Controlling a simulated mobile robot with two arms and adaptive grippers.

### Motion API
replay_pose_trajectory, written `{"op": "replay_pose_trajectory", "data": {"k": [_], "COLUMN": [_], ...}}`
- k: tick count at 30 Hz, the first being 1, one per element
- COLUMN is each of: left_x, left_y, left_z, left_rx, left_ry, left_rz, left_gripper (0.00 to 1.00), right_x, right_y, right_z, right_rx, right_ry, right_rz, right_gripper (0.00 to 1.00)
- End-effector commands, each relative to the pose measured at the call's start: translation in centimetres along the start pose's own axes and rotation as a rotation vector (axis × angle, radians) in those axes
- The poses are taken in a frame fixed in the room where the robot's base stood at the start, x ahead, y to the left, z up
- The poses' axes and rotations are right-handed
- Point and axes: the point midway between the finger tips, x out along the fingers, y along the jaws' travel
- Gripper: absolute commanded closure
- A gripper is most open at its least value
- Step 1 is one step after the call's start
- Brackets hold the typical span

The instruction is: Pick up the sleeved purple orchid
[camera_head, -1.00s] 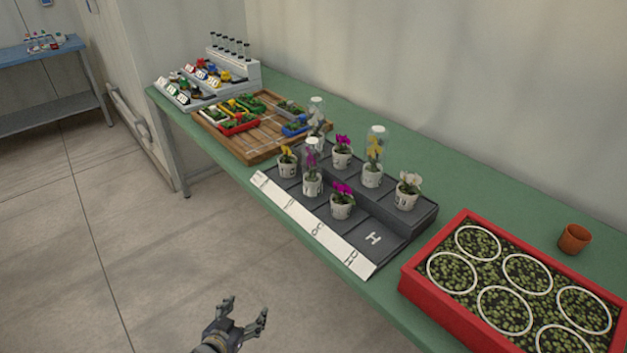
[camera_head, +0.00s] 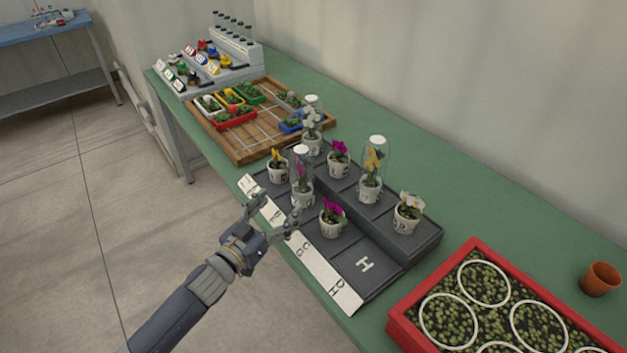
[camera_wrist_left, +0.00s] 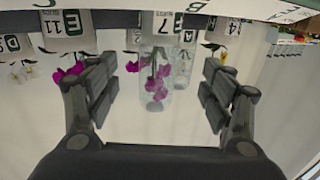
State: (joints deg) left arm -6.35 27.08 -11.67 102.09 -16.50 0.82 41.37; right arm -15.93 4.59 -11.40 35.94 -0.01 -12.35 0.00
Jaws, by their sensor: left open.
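The sleeved purple orchid (camera_head: 301,177) stands upright in a white pot inside a clear sleeve, in the front row of the dark stepped stand (camera_head: 383,272). In the left wrist view, which is upside down, the sleeved purple orchid (camera_wrist_left: 157,80) shows between my fingers, its pot marked 7. My left gripper (camera_head: 274,217) is open and empty, in front of the orchid, over the stand's white label strip in the head view. Its two fingers also show in the left wrist view (camera_wrist_left: 160,90), spread to either side of the sleeve. I cannot see any contact.
An unsleeved purple orchid (camera_head: 332,213) stands close on the right, a yellow one (camera_head: 277,160) on the left. Behind are another purple orchid (camera_head: 338,152), a sleeved yellow one (camera_head: 372,162) and a sleeved white one (camera_head: 311,122). A red planter (camera_head: 402,328) lies right.

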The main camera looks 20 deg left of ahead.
Motion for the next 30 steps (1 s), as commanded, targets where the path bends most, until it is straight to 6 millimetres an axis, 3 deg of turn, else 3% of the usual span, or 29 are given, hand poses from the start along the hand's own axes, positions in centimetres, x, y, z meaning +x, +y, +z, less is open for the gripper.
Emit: {"op": "replay_pose_trajectory", "data": {"k": [5,14,20,24,30], "left_x": [1.8,5.3,6.5,8.5,10.5], "left_y": [0.0,0.0,0.1,0.2,0.2], "left_z": [-0.2,-0.1,-0.5,-1.1,-0.7], "left_rx": [-0.001,-0.001,0.0,-0.001,0.0], "left_ry": [0.002,0.0,0.001,0.002,-0.001], "left_rz": [-0.001,0.0,0.0,-0.001,-0.001], "left_gripper": [0.26,0.26,0.26,0.26,0.26], "right_x": [-0.3,-0.8,-1.1,-1.6,-1.6], "right_y": [-0.1,-0.8,-0.5,-0.3,-0.3], "right_z": [0.6,4.4,2.9,1.2,1.2], "right_rx": [0.0,-0.001,-0.001,-0.001,-0.001], "right_ry": [-0.009,-0.066,-0.045,-0.018,-0.018], "right_rz": [-0.001,-0.009,-0.007,-0.005,-0.004], "right_gripper": [0.29,0.29,0.29,0.29,0.29]}}
